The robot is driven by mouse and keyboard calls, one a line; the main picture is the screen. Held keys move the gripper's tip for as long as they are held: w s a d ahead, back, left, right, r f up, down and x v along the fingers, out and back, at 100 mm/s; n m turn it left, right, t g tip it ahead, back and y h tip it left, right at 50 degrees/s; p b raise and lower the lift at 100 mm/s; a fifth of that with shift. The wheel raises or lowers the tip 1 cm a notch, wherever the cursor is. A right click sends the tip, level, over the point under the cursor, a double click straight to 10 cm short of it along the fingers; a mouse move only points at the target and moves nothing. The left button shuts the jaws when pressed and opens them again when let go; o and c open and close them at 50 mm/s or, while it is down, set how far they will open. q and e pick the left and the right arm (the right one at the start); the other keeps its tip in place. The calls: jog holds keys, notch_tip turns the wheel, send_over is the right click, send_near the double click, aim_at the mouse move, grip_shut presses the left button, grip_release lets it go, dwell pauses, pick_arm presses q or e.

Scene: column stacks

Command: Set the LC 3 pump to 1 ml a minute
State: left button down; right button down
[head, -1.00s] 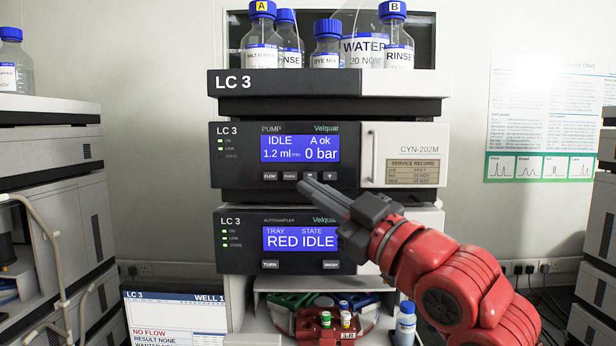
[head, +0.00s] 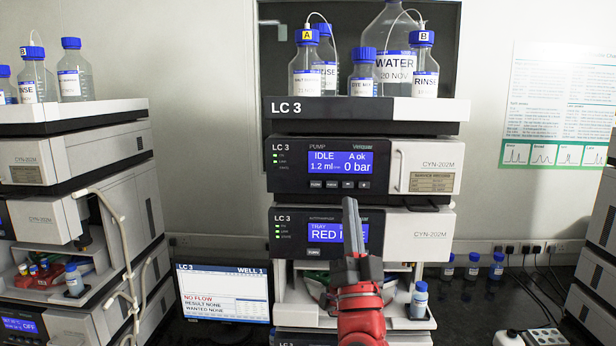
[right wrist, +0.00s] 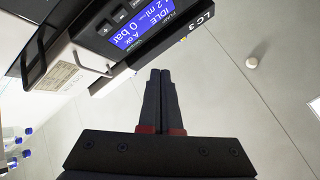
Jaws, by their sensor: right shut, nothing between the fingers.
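The LC 3 pump (head: 290,178) is in the middle of the stack in the head view. Its blue display (head: 340,162) reads IDLE, A ok, 1.2 ml/min and 0 bar. Below the display is a row of small buttons (head: 340,185), with minus and plus at the right end. The pump also shows upside down in the right wrist view (right wrist: 95,45). My right gripper (head: 350,203) is shut and empty. Its fingers point up, just below the button row and in front of the autosampler display; I see no clear contact with a button. My left gripper is out of view.
The autosampler (head: 290,248) sits under the pump, its display partly hidden by my gripper. Bottles stand on the top tray (head: 370,110). A monitor (head: 222,292) reading NO FLOW stands at lower left. Another stack (head: 75,160) stands at left.

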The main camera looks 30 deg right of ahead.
aim_at(348, 185)
jog(key=shift+w+d+f, duration=0.15)
jog(key=shift+d+f, duration=0.05)
jog(key=shift+h, duration=0.3)
jog(key=w+d+b, duration=0.3)
jog(key=w+d, duration=0.1)
jog(key=w, duration=0.3)
jog(key=shift+w+d, duration=0.25)
jog(key=shift+b, duration=0.3)
dwell(1.6)
jog(key=shift+w+d, duration=0.25)
